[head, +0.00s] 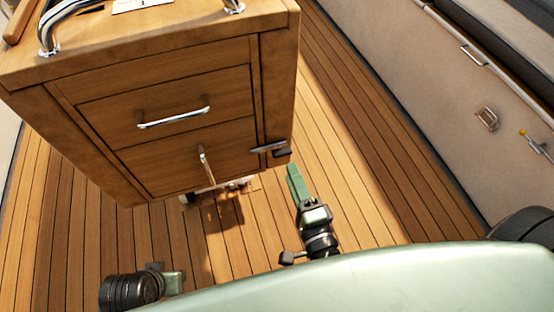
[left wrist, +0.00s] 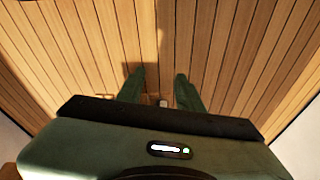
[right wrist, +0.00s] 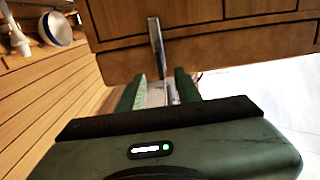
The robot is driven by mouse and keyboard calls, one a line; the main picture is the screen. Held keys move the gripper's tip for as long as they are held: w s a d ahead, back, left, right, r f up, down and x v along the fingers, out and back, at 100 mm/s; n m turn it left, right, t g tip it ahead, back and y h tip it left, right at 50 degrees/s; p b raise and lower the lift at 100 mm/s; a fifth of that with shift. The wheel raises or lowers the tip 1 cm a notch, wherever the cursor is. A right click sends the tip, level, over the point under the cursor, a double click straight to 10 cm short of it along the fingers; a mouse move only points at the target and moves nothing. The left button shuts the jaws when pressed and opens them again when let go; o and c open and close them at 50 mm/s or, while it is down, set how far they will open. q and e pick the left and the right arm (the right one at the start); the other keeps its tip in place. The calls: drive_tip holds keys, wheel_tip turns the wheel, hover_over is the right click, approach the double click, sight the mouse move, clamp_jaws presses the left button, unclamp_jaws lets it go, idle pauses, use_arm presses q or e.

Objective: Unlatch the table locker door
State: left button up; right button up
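The wooden table locker (head: 180,120) stands at the upper left of the head view. Its front has an upper panel with a horizontal metal handle (head: 173,118) and a lower panel with an upright metal handle (head: 205,165). A dark latch-like fitting (head: 270,148) sits at the front's lower right edge. My right gripper (head: 294,178) is just below and right of this fitting, apparently apart from it. In the right wrist view its fingers (right wrist: 158,85) are open, with a metal bar (right wrist: 156,45) ahead of them. My left gripper (left wrist: 160,78) is open and empty, pointing at the floor.
The slatted wooden floor (head: 350,150) is clear right of the locker. A pale side wall (head: 440,80) with small metal fittings (head: 487,119) runs along the right. A metal rail (head: 75,15) tops the locker. A white fitting with a round head (right wrist: 57,30) shows in the right wrist view.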

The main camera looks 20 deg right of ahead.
sight(283, 153)
drive_tip(key=w, duration=0.7)
drive_tip(key=shift+w+a, duration=0.1)
drive_tip(key=shift+w, duration=0.15)
clamp_jaws()
drive_tip(key=shift+f, duration=0.1)
idle(1.0)
